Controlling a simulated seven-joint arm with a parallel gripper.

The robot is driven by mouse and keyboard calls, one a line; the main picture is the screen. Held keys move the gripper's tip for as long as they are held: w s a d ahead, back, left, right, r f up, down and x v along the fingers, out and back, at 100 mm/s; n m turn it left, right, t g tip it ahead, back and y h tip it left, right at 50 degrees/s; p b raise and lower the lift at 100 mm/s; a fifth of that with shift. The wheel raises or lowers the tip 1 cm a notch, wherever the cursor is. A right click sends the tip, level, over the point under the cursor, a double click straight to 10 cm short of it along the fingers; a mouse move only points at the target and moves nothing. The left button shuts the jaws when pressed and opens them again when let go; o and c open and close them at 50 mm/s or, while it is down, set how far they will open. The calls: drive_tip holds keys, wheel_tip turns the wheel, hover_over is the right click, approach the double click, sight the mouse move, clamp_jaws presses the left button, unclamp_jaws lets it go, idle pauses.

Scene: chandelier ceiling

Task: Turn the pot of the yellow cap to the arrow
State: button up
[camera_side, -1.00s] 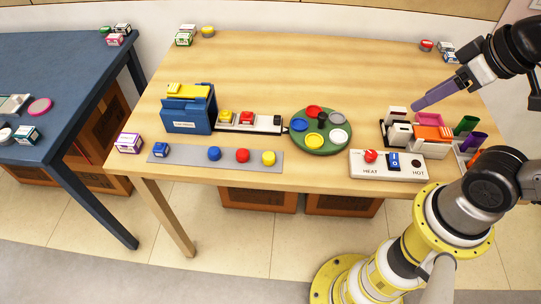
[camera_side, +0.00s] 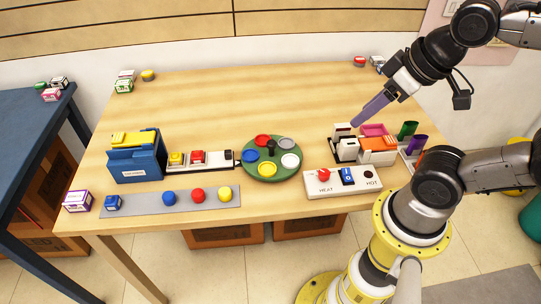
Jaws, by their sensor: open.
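A round green turntable (camera_side: 272,177) stands on the table, with several coloured round caps around a dark central knob (camera_side: 272,147). The yellow cap (camera_side: 267,169) is at its front, slightly left; the white cap (camera_side: 290,160) is at right, the blue cap (camera_side: 251,156) at left, the red cap (camera_side: 263,140) and grey cap (camera_side: 287,143) at back. A small dark mark (camera_side: 238,163) sits at its left edge; I cannot tell if it is the arrow. My gripper (camera_side: 356,121), with long purple fingers, is open, empty, above and right of the turntable, apart from it.
A white panel (camera_side: 315,192) with a red knob is at front right. A rack with cups and boxes (camera_side: 378,156) stands below my gripper. Left are a blue box (camera_side: 133,162), a button strip (camera_side: 214,161) and a grey strip (camera_side: 145,206) with coloured balls.

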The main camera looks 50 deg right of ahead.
drive_tip(key=shift+o, duration=0.4)
drive_tip(key=shift+m, duration=0.4)
drive_tip(key=w+r+m, duration=0.4)
drive_tip(key=w, duration=0.1)
drive_tip(key=m+g, duration=0.5)
hover_over(272, 142)
wheel_tip(272, 142, down, 10)
drive_tip(key=r, duration=0.1)
drive_tip(key=shift+g, duration=0.3)
wheel_tip(272, 142, down, 15)
drive_tip(key=shift+a, duration=0.1)
clamp_jaws()
